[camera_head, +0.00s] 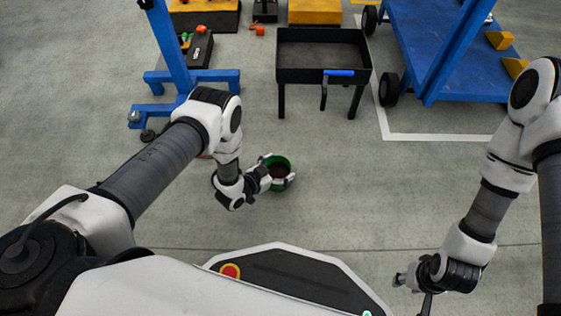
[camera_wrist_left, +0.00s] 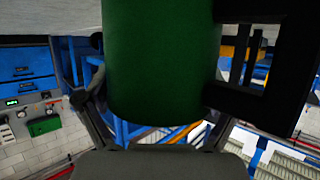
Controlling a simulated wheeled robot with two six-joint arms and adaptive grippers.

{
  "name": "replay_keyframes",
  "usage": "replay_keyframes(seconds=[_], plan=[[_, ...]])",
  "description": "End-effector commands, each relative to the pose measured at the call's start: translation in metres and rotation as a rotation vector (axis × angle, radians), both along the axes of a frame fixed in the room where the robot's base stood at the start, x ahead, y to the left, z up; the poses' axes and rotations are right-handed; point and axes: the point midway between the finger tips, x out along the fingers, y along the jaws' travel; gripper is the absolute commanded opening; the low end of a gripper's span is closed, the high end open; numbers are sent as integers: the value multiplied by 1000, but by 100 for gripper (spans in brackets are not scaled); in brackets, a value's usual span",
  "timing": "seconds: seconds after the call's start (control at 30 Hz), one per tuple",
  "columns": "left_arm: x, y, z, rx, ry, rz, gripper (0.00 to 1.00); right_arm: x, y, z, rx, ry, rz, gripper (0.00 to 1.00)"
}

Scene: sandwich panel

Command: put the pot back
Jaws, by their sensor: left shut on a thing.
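A green pot (camera_head: 289,166) with a dark brown inside shows in the middle of the head view. My left gripper (camera_head: 276,173) is shut on it, with a finger on each side. In the left wrist view the pot's green wall (camera_wrist_left: 160,62) fills the upper middle, between the gripper's fingers. The pot looks upright in the head view, with its opening facing up. I cannot tell exactly how high it is above the floor. My right gripper (camera_head: 412,290) is at the lower right, empty, its fingers apart.
A black tray table (camera_head: 324,75) with a blue-handled item on its edge stands beyond the pot. A blue cart (camera_head: 432,40) is at the upper right, and a blue stand (camera_head: 172,45) at the upper left. Grey floor (camera_head: 360,190) around the pot is clear.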

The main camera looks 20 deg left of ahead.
Motion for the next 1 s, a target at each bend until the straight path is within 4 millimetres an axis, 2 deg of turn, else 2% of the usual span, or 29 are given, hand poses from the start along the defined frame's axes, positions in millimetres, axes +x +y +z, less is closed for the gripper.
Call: replay_keyframes(seconds=[0.33,0.37,0.77,0.87,1.0], plan=[[0,0,-4,0,-3,1,22,0,0,-3,0,0,0,40],[-1,1,-4,0,-1,1,100,0,0,-2,0,0,0,40],[-1,1,3,0,-1,1,100,0,0,3,0,0,0,40],[-13,9,10,1,1,3,100,0,0,13,0,1,1,40],[-41,24,25,1,3,4,100,-1,0,32,0,3,4,40]])
